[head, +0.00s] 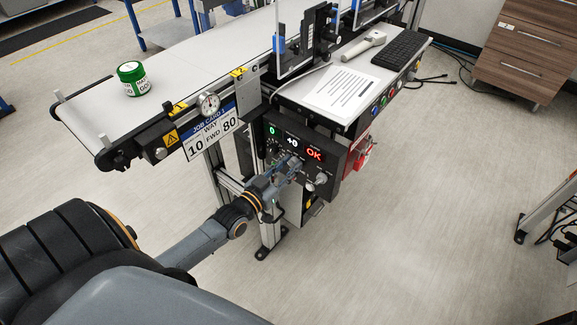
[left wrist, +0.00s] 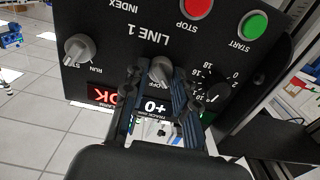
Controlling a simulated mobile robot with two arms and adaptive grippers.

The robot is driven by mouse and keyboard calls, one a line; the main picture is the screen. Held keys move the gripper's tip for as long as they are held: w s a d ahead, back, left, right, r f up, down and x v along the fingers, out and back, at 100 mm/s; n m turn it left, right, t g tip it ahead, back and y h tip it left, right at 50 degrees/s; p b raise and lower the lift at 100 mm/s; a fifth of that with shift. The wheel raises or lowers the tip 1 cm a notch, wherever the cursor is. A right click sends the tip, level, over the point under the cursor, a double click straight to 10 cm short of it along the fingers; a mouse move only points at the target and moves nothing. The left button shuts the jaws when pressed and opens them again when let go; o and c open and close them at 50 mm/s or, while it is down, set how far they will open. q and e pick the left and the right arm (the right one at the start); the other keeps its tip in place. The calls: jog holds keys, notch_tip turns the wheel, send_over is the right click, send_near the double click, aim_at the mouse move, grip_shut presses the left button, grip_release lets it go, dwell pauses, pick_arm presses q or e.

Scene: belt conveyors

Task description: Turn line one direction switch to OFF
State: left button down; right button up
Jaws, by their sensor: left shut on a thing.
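The line one control panel (head: 335,158) hangs below the conveyor and shows "LINE 1" upside down in the left wrist view (left wrist: 110,60). A grey direction switch knob (left wrist: 159,68) sits in the panel's middle, with small, partly hidden lettering beside it. My left gripper (head: 294,163) reaches the panel front; in the left wrist view its fingers (left wrist: 157,80) are shut on the knob, one on each side. The knob's exact setting is hard to read. In the head view my gripper hides the knob. My right gripper is not in view.
Another grey knob (left wrist: 79,48), a black dial (left wrist: 217,92), a red stop button (left wrist: 198,6) and a green start button (left wrist: 253,25) are close by. A green-lidded jar (head: 132,78) stands on the belt (head: 190,55). Floor right of the panel is clear.

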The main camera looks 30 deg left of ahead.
pick_arm(q)
jog(key=shift+m, duration=0.4)
jog(key=shift+r+m+p, duration=0.1)
jog(key=shift+m+p, duration=0.5)
jog(key=shift+p, duration=0.05)
jog(key=shift+m+p, duration=0.55)
jog(key=shift+m, duration=0.65)
jog(key=shift+d+m+p, duration=0.1)
jog(key=shift+m+p, duration=0.4)
jog(key=shift+m, duration=1.7)
jog(key=c, duration=1.1)
grip_release()
jog(key=shift+s+f, duration=0.1)
jog(key=shift+f, duration=0.1)
